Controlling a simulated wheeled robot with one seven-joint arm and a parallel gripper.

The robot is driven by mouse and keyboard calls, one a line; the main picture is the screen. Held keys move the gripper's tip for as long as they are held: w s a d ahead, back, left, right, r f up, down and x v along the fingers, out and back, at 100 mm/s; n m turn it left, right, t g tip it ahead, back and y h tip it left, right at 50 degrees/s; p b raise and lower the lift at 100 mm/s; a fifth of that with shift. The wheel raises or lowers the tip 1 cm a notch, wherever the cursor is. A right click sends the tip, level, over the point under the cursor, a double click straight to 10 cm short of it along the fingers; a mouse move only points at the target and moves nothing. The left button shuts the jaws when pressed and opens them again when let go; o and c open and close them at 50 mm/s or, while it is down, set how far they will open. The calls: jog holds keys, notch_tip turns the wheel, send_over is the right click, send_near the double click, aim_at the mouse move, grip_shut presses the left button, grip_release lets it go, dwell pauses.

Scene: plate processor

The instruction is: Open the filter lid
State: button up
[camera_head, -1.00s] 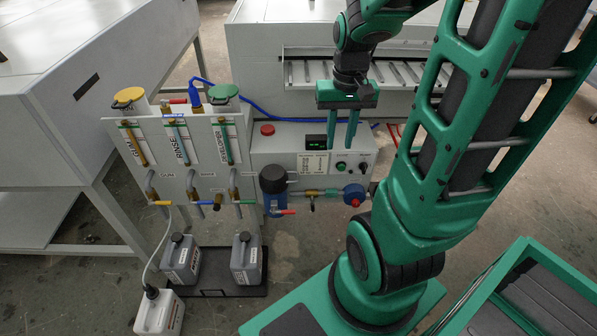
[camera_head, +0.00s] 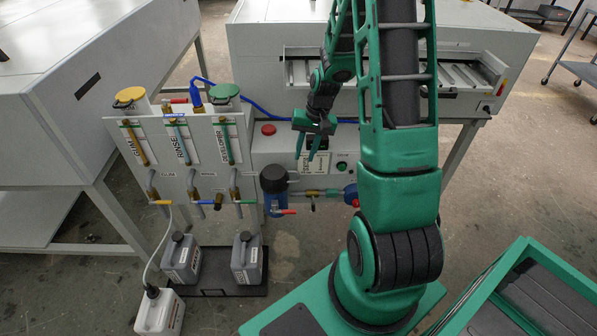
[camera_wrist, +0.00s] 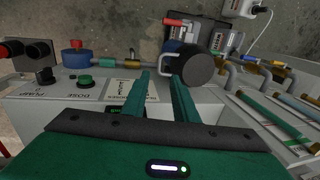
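The filter (camera_head: 276,203) has a blue body and stands upright at the front of the grey control box. Its round black lid (camera_head: 272,174) sits on top and looks closed. In the wrist view the lid (camera_wrist: 196,68) lies just beyond my fingertips, with a light grey loop at its side. My gripper (camera_head: 306,158) is above the control box, up and to the right of the lid, with its fingers pointing down. In the wrist view my gripper (camera_wrist: 161,76) has its two green fingers apart, with nothing held between them.
A red button (camera_head: 268,129) and a green button (camera_head: 341,166) are on the control box (camera_head: 262,149). A panel (camera_head: 203,150) with valves and a green-capped tank (camera_head: 223,91) stands left of the filter. Grey canisters (camera_head: 245,258) stand on the floor below.

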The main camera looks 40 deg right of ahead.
aim_at(279, 175)
notch_tip(279, 175, down, 8)
jog(key=a, duration=0.1)
jog(key=shift+w+a+f, duration=0.15)
jog(key=shift+w+f, duration=0.1)
jog(key=shift+w, duration=0.15)
grip_shut()
jog(key=shift+w, duration=0.1)
dwell(1.2)
